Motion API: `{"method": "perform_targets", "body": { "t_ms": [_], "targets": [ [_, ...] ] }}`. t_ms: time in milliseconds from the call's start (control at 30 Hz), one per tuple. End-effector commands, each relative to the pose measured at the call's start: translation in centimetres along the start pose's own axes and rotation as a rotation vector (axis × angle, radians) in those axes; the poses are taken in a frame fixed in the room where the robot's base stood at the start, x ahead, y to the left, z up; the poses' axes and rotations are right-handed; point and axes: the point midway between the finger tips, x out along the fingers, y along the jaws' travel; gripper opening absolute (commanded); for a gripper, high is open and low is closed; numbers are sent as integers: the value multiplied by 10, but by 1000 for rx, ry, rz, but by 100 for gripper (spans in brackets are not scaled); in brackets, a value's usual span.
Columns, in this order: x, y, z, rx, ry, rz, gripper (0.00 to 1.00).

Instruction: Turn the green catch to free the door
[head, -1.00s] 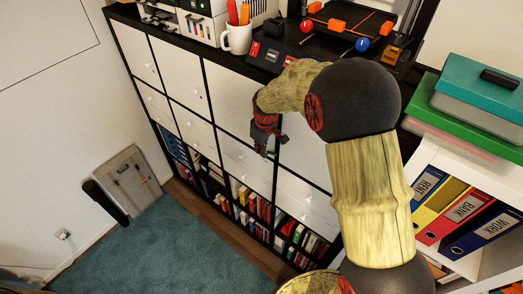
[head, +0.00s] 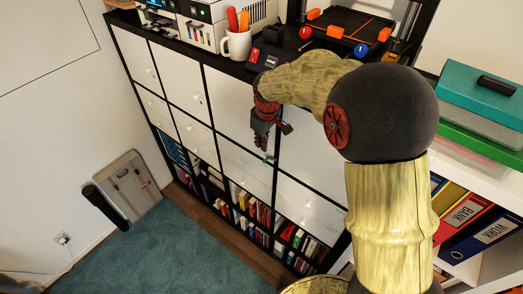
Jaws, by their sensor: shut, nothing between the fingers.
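The green catch (head: 269,158) is a small green piece at the dark upright beside a white door (head: 240,162) in the shelf's front. It is small in the head view, and its exact turn angle cannot be told. My gripper (head: 261,143), dark grey and red, hangs pointing down just above and slightly left of the catch. Its fingers are shut and empty. A small gap seems to lie between the fingertips and the catch, but contact cannot be ruled out.
A white mug (head: 236,44) with orange and red handles and a 3D printer (head: 345,38) stand on the shelf top. Books fill the lower cubbies. A white side shelf with binders (head: 492,232) stands right.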

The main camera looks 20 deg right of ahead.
Motion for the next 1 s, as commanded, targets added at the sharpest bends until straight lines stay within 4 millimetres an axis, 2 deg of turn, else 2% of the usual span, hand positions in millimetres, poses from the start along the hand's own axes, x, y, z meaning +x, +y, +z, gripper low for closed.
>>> {"method": "perform_targets", "body": {
  "t_ms": [100,333,767,1000],
  "targets": [
    [-23,0,0,0,2,2,0],
    [-47,0,0,0,0,0,0],
    [-51,-1,0,-1,-1,-1,0],
    [-53,-20,-14,-43,7,-5,0]
  ]
}}
